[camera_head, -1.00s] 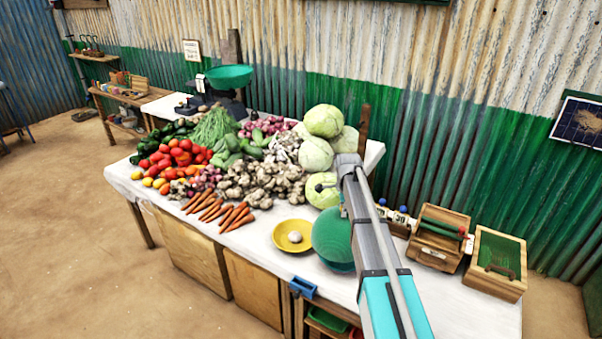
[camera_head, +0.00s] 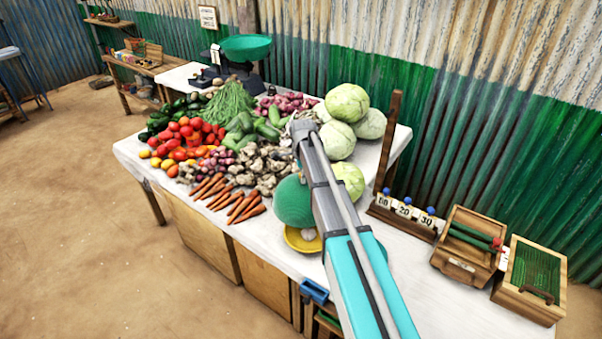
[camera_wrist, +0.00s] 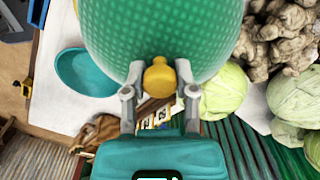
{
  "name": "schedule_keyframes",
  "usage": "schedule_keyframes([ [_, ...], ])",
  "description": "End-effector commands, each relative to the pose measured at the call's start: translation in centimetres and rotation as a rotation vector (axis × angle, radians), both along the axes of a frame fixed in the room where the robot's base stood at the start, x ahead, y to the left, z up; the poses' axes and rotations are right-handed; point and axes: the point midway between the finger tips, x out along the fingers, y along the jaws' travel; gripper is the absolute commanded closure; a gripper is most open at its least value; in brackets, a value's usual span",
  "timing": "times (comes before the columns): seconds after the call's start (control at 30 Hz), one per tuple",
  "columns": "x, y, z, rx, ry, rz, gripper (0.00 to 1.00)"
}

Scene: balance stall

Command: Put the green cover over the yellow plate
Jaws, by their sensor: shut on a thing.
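The green cover (camera_head: 292,203) is a domed, mesh-like lid with a yellow knob (camera_wrist: 160,76). In the wrist view, my gripper (camera_wrist: 160,90) is shut on that knob, and the dome (camera_wrist: 160,30) fills the top middle. In the head view, my arm hides the gripper. The yellow plate (camera_head: 294,243) lies near the front edge of the table, with a small white round thing (camera_head: 308,234) on it. The cover hides the plate's far part and my arm hides its right side. I cannot tell how high the cover is above it.
A vegetable pile, with carrots (camera_head: 243,205) nearest, lies left of the cover. Cabbages (camera_head: 340,140) are behind it. A teal dish (camera_wrist: 85,72) shows in the wrist view. Wooden boxes (camera_head: 470,245) and a number rack (camera_head: 405,212) stand right. White table is bare between.

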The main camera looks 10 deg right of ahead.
Motion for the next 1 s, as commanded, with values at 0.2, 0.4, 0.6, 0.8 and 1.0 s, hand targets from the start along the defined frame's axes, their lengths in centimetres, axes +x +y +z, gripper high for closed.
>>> schedule_keyframes([
  [0.2,0.0,-1.8,0.0,-0.001,0.0,-0.026,1.0],
  [0.4,0.0,-1.7,0.0,-0.001,0.0,-0.025,1.0],
  [0.6,0.0,-1.3,0.0,0.0,0.0,-0.018,1.0],
  [0.8,-0.4,-1.1,0.3,-0.001,0.0,0.022,1.0],
  [1.0,-1.7,-1.1,1.0,-0.001,0.0,0.159,1.0],
])
